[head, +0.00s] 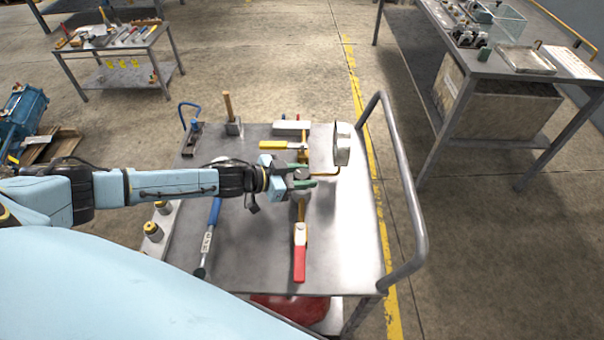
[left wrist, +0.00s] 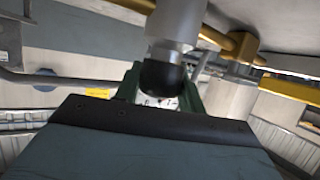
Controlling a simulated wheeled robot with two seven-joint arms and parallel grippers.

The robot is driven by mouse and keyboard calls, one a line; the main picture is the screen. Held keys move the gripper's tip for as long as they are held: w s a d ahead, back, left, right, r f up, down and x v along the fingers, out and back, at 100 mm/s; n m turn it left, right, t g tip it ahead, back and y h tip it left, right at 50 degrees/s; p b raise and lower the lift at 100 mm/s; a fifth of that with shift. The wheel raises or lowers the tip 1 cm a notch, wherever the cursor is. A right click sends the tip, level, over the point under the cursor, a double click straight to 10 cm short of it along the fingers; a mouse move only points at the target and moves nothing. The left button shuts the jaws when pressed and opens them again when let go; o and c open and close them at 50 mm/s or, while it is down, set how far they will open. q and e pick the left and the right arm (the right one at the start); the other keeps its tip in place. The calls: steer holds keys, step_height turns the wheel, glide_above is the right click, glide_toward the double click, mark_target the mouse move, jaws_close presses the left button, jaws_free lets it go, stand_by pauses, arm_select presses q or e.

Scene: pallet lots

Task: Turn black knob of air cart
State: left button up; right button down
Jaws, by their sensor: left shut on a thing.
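The air cart (head: 255,255) is a grey metal trolley with a tubular handle at its right end. My left gripper (head: 308,177) reaches across it from the left, its green fingers at the valve assembly in the middle. In the left wrist view, the black knob (left wrist: 163,82) hangs below a silver metal body (left wrist: 176,28). The left gripper (left wrist: 160,100) is shut on the black knob, with green fingers on both sides. In the head view, the gripper hides the knob. My right gripper is not in view.
Workbenches stand at the back left (head: 110,42) and right (head: 480,68).

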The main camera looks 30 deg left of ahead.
arm_select(q)
steer(key=shift+w+r+m+g+h, duration=0.1)
steer(key=shift+m+g+h, duration=0.7)
steer(key=shift+m, duration=0.2)
steer(key=shift+m+g+h, duration=0.8)
steer(key=shift+m+g, duration=0.4)
steer(key=o, duration=1)
steer(key=shift+c, duration=0.2)
steer(key=v, duration=1.3)
steer(key=shift+s, duration=0.2)
steer(key=shift+a, duration=0.1)
